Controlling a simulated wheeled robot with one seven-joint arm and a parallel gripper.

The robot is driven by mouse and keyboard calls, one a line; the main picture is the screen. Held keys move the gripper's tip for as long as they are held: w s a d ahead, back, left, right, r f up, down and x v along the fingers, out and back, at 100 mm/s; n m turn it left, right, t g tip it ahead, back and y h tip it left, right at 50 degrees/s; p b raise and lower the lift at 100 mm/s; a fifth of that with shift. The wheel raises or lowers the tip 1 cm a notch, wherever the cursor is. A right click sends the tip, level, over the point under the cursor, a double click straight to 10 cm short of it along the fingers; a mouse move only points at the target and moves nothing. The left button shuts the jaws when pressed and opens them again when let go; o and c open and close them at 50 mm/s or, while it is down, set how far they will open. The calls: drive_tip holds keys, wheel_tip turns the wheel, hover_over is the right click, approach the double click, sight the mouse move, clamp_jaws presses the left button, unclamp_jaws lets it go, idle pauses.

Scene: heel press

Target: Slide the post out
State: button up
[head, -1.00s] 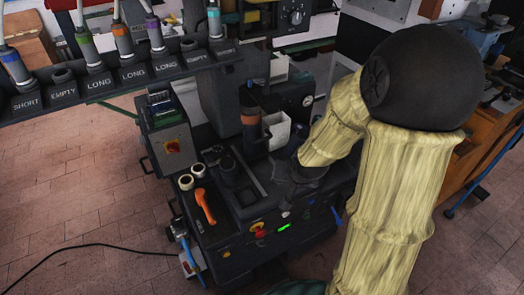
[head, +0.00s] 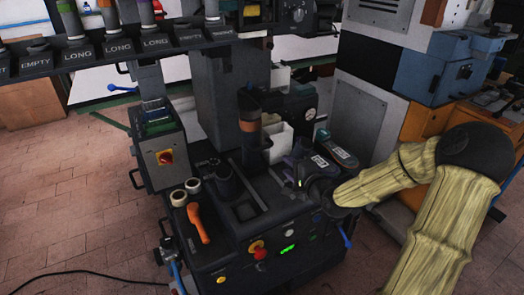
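An upright dark post (head: 249,106) with an orange-brown band stands on the press, beside a white bin. Which post the task means, I cannot tell. A shorter dark cylinder (head: 222,176) stands to its left on the press bed. My gripper (head: 303,180) is at the right side of the press, right of and below the banded post and apart from it. My gripper is dark against dark parts, so its fingers cannot be made out. Posts with green, orange and purple bands, such as the green-banded post (head: 71,20), stand in the labelled rack (head: 120,52).
An orange-handled tool (head: 199,222) and two pale rolls (head: 186,193) lie on the press's left front. A white bin (head: 279,139) stands beside the banded post. A teal-and-grey object (head: 338,150) lies behind my gripper. A control box (head: 163,150) stands left. Open floor lies left.

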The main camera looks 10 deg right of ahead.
sight(262, 148)
drive_tip(key=shift+w, duration=0.15)
drive_tip(key=b+x, duration=0.1)
drive_tip(key=x, duration=1.6)
drive_tip(key=shift+a, duration=0.1)
clamp_jaws()
